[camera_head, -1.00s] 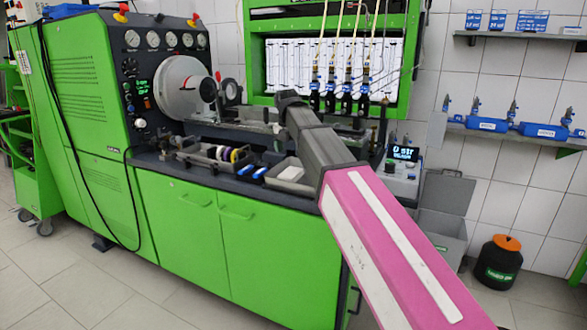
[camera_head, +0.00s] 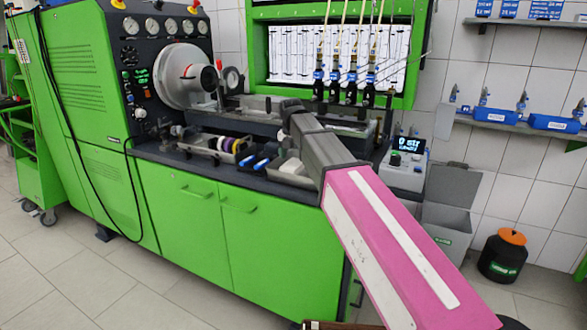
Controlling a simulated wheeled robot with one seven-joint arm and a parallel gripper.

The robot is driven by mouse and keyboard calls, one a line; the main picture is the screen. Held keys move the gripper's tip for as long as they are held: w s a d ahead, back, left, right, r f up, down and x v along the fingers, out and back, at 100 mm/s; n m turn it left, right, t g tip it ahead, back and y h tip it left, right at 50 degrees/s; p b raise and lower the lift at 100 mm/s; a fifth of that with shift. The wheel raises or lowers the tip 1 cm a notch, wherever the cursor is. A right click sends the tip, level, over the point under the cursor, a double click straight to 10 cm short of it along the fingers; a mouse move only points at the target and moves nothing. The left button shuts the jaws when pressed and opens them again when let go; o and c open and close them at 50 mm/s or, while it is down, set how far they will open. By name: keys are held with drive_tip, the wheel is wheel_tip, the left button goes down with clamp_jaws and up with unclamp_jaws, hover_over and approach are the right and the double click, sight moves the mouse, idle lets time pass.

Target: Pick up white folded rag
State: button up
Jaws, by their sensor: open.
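A small white item, which looks like the white folded rag (camera_head: 291,167), lies in a grey tray at the right part of the bench top. It is small in view and its folds cannot be made out. My arm reaches from the lower right over the bench. The grey end of my arm with my gripper (camera_head: 290,106) is above and behind the tray in the picture, apart from the white item. My gripper is open, but its fingers are hard to make out against the dark bench parts. Nothing is seen held in it.
The green test bench (camera_head: 225,235) has a dark top. Left of the tray lie blue items (camera_head: 254,165) and a parts tray (camera_head: 222,150) with rings. A digital meter (camera_head: 405,160) stands to the right. An orange-topped black container (camera_head: 503,257) stands on the floor.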

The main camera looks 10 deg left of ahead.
sight(294, 164)
drive_tip(key=shift+w+f, duration=0.1)
drive_tip(key=shift+f, duration=1.75)
drive_tip(key=c, duration=0.8)
drive_tip(key=shift+o, duration=0.2)
drive_tip(key=shift+r, duration=0.1)
drive_tip(key=shift+a+r, duration=0.1)
drive_tip(key=shift+r, duration=0.3)
wheel_tip(294, 164, up, 4)
drive_tip(key=shift+f, duration=0.25)
drive_tip(key=s+a+r, duration=0.6)
drive_tip(key=s, duration=0.3)
drive_tip(key=shift+s+a+r, duration=0.2)
drive_tip(key=shift+s+r, duration=0.05)
drive_tip(key=shift+s, duration=0.15)
